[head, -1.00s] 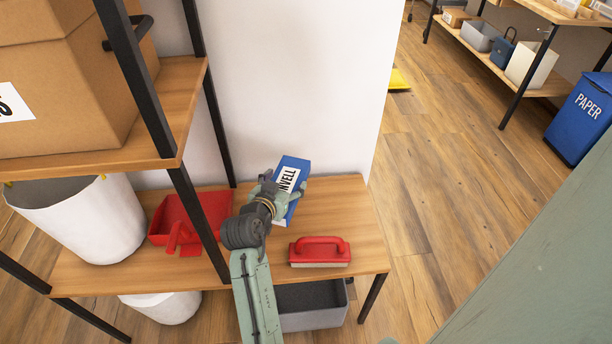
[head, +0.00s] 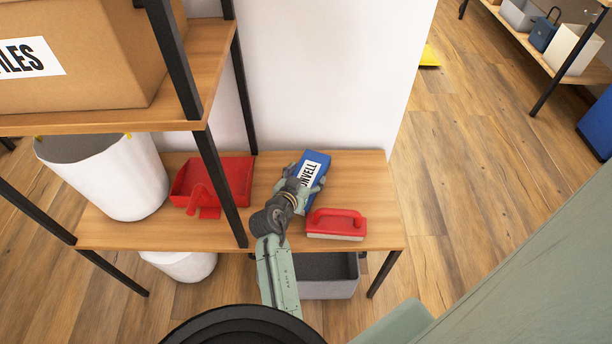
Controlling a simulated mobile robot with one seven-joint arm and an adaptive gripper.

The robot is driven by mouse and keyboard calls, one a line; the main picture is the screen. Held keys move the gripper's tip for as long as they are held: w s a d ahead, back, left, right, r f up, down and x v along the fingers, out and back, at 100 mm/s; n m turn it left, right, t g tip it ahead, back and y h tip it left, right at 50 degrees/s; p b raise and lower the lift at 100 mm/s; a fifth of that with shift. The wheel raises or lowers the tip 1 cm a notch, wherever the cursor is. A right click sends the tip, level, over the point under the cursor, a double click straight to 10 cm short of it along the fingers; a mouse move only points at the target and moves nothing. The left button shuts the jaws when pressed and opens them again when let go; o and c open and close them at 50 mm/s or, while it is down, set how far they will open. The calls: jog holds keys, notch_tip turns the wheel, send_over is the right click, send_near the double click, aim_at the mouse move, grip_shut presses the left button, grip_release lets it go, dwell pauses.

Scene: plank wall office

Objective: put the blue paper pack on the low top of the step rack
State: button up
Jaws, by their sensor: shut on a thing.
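The blue paper pack (head: 317,162) with a white lettered label is in my gripper (head: 305,184), over the low top of the step rack (head: 372,184). My gripper is shut on the pack, with its fingers along the pack's sides. The pack is tilted in the picture, its upper end leaning right. It is at or just above the board; I cannot tell whether it touches. My wrist hides the pack's lower left part.
A red brush (head: 336,223) lies just below and right of the pack. A red dustpan (head: 213,184) and a white bin (head: 105,177) stand to the left. A black post (head: 220,185) rises beside my arm. A cardboard box (head: 90,58) sits on the higher shelf. The board's right end is clear.

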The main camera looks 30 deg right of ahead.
jog(key=shift+r, duration=0.1)
jog(key=o, duration=1.6)
jog(key=shift+f, duration=0.2)
jog(key=shift+c, duration=0.2)
